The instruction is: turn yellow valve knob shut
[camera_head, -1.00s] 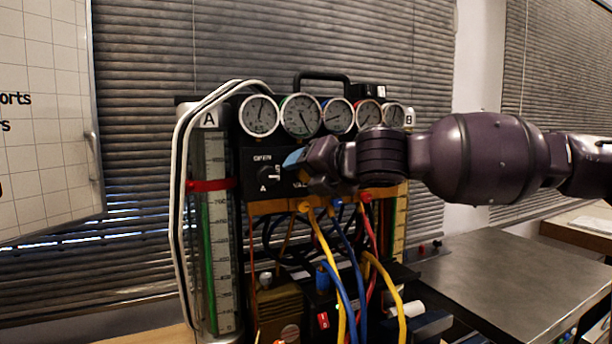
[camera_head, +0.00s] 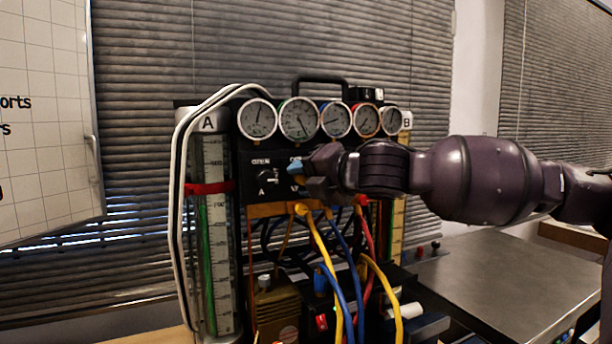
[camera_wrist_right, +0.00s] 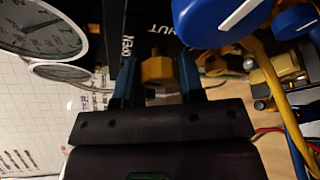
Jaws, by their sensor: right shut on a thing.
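The yellow valve knob (camera_wrist_right: 158,72) sits between the two blue-padded fingers of my right gripper in the right wrist view. The gripper is shut on it, with a finger on each side. In the head view my right gripper (camera_head: 299,176) is at the rig's black valve panel (camera_head: 254,160), just right of a black knob (camera_head: 265,177). There the fingers and wrist hide the yellow knob. Part of the word SHUT shows on the panel beyond the knob in the wrist view. My left gripper is not in view.
A row of round gauges (camera_head: 299,118) sits just above the gripper. Yellow, blue and red hoses (camera_head: 316,240) hang below it. A large blue round part (camera_wrist_right: 222,18) is close by in the wrist view. A grey bench (camera_head: 510,280) stands at right.

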